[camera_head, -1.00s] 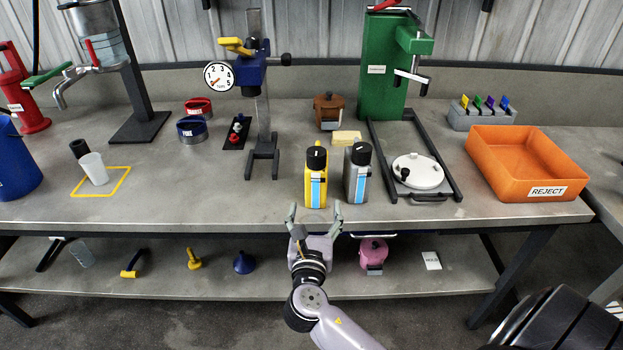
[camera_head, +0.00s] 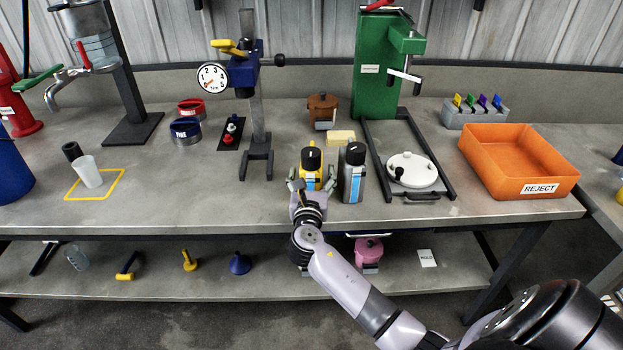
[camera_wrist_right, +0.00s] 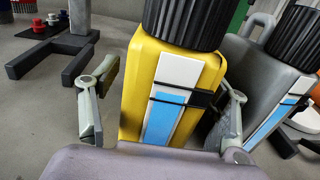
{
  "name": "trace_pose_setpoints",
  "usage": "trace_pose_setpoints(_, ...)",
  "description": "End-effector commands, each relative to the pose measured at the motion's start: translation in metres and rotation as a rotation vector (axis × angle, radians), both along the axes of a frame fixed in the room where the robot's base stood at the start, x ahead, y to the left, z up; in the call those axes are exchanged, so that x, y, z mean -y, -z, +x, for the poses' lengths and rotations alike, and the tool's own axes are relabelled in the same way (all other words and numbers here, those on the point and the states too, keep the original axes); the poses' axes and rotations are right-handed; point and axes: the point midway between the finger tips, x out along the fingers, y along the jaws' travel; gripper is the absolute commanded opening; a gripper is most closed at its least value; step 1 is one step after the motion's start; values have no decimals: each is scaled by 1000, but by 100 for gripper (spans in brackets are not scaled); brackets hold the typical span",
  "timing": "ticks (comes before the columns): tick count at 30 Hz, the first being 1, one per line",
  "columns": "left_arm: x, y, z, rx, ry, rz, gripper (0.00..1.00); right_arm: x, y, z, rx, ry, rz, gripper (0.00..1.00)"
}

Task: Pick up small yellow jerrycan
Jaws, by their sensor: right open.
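The small yellow jerrycan (camera_head: 311,165) with a black cap and a blue-and-white label stands upright near the bench's front edge. In the right wrist view the jerrycan (camera_wrist_right: 145,84) fills the middle. My right gripper (camera_head: 310,184) is at its front, hiding its lower part. In the wrist view the right gripper (camera_wrist_right: 165,105) is open, with one finger on each side of the jerrycan. The left finger is apart from it; the right finger lies between it and the grey jerrycan. My left gripper is not in view.
A grey jerrycan (camera_head: 352,175) stands close to the right of the yellow one. A blue press stand (camera_head: 258,120) is behind left and a white lid (camera_head: 412,170) lies to the right. An orange reject bin (camera_head: 520,180) is at far right.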

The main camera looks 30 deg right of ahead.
Motion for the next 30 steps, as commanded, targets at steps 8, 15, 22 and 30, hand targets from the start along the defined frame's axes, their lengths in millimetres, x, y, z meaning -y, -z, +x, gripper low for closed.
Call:
trace_pose_setpoints(8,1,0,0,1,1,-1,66,0,0,0,1,0,1,64)
trace_pose_setpoints(15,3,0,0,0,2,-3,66,0,0,0,1,0,1,48)
trace_pose_setpoints(22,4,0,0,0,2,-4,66,0,0,0,0,0,1,33)
trace_pose_setpoints(30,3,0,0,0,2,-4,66,0,0,0,0,0,1,15)
